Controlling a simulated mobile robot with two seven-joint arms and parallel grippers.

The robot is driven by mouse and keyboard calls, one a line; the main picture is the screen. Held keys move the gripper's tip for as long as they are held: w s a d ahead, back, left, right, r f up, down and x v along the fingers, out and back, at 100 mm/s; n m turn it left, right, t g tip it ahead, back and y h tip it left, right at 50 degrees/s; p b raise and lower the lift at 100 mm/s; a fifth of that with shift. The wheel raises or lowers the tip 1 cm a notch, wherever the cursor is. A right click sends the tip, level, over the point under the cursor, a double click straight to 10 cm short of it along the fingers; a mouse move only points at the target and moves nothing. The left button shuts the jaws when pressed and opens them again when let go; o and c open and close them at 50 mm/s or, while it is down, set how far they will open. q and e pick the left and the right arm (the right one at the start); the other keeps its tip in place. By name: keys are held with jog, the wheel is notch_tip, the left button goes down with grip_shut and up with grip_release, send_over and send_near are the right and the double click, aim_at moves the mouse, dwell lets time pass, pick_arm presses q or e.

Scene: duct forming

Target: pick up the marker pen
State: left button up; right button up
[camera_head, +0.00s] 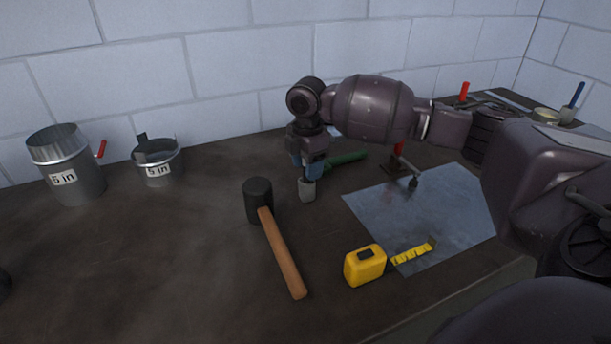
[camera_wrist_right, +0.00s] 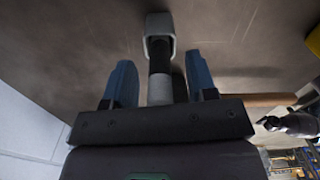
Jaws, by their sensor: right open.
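My right gripper (camera_head: 308,172) points down at the table, left of the metal sheet. Its blue fingers are open in the right wrist view (camera_wrist_right: 160,82). Between them is a slim upright cylinder with a black part and a pale grey part, which looks like the marker pen (camera_wrist_right: 160,90). Its far end meets a small grey holder (camera_wrist_right: 160,24), and it seems to stand in it. The fingers are on either side, with visible gaps. In the head view the grey holder (camera_head: 307,190) shows just below the fingertips, and the gripper hides the pen. My left gripper is not in view.
A mallet (camera_head: 278,250) lies close in front of the gripper. A yellow tape measure (camera_head: 365,266) sits by the metal sheet (camera_head: 455,230). A green-handled tool (camera_head: 346,158) lies just behind. Two ducts (camera_head: 75,170) (camera_head: 160,165) stand left.

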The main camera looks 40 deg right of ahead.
jog(key=shift+f, duration=0.3)
jog(key=shift+r, duration=0.1)
grip_shut()
